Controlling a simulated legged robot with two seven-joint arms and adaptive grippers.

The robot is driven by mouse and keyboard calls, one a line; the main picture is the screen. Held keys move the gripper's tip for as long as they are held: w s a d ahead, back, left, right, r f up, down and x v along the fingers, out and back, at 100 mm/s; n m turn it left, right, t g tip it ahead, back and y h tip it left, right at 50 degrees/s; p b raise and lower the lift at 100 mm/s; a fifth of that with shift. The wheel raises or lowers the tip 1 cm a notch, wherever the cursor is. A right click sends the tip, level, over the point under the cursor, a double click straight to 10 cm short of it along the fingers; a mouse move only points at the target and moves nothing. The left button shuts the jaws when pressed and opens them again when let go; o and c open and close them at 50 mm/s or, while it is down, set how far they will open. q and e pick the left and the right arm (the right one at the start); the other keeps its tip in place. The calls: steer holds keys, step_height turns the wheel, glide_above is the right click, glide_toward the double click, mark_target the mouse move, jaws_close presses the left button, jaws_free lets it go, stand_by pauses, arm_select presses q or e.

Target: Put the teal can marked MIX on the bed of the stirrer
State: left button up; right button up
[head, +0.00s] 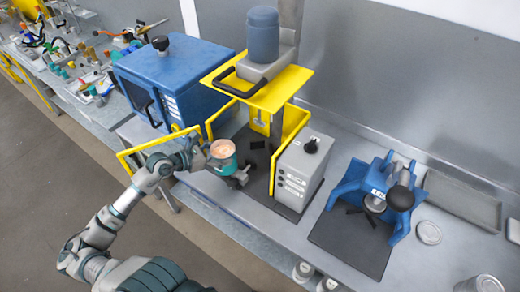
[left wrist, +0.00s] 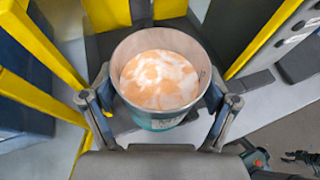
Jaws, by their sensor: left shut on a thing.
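The teal can (head: 223,163) is upright and open, with a pinkish-white, mottled content. In the left wrist view the can (left wrist: 160,122) sits between the two fingers. My left gripper (head: 220,168) is shut on the can's sides and holds it at the front opening of the stirrer. The stirrer has a yellow frame (head: 262,88) with a blue-grey motor (head: 263,35) on top. Its dark bed (head: 256,150) lies just behind the can, and it also shows in the left wrist view (left wrist: 112,42). The MIX mark cannot be read. My right gripper is not in view.
Yellow guards stand on both sides of the stirrer's opening, near the can. A grey control box (head: 303,172) adjoins on the right. A blue cabinet (head: 175,82) stands left, and a blue machine (head: 375,195) with a dark mat stands farther right.

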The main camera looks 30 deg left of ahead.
mark_target(230, 153)
arm_select(q)
steer(key=w, duration=0.3)
steer(key=w+d, duration=0.1)
steer(key=w, duration=0.2)
steer(key=shift+w+d, duration=0.1)
steer(key=shift+d, duration=0.1)
steer(key=w+d+p, duration=0.2)
steer(key=w+d, duration=0.2)
steer(key=w, duration=0.2)
steer(key=shift+w+d+f, duration=0.1)
steer(key=shift+w+f, duration=0.15)
steer(key=shift+f, duration=0.95)
steer(key=shift+w+f, duration=0.25)
steer(key=shift+f, duration=0.9)
steer(key=shift+w+d+f, duration=0.1)
steer(key=shift+w+f, duration=0.15)
steer(key=shift+f, duration=0.95)
steer(key=o, duration=1.5)
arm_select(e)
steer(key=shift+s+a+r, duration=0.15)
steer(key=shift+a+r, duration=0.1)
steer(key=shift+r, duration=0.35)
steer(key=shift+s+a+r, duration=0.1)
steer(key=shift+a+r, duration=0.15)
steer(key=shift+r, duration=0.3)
arm_select(q)
steer(key=shift+s+a, duration=0.1)
